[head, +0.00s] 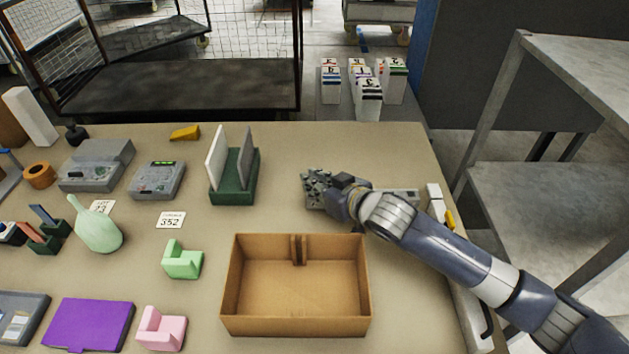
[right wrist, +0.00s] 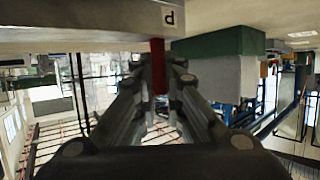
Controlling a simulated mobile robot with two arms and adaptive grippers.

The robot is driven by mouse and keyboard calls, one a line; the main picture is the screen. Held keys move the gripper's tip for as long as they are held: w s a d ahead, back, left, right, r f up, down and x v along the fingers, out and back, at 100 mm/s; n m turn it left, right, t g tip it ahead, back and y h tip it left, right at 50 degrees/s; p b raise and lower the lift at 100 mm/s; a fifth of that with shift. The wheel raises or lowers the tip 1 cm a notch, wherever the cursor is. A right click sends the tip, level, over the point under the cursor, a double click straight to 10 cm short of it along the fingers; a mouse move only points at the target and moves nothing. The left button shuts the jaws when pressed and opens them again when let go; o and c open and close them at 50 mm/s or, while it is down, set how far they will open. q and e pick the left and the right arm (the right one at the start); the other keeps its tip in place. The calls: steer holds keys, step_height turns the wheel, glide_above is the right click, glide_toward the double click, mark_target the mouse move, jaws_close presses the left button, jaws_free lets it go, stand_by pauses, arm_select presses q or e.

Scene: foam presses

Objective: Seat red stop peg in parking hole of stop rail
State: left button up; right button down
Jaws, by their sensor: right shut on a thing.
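The red stop peg (right wrist: 158,66) stands between the fingertips of my right gripper (right wrist: 161,80) in the right wrist view. The gripper is shut on it. The peg's end meets the edge of a grey rail (right wrist: 75,27) beside a tag with a "P" seen upside down (right wrist: 169,16). I cannot tell whether the peg is in a hole. In the head view my right gripper (head: 318,190) is low over the table, and the grey rail (head: 403,196) shows partly behind my arm. The peg is hidden there. My left gripper is not in view.
An open cardboard box (head: 230,292) stands in front of my right gripper. A green holder with upright panels (head: 232,190) stands to its left. White blocks (head: 434,194) sit near the right table edge. Grey devices (head: 157,180) and coloured blocks fill the left side.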

steer(key=shift+f, duration=0.15)
steer(key=c, duration=1.7)
jaws_free()
steer(key=shift+r, duration=0.2)
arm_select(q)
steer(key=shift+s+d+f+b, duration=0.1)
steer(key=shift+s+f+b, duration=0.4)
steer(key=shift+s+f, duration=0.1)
arm_select(e)
steer(key=v, duration=1.2)
steer(key=shift+w, duration=0.1)
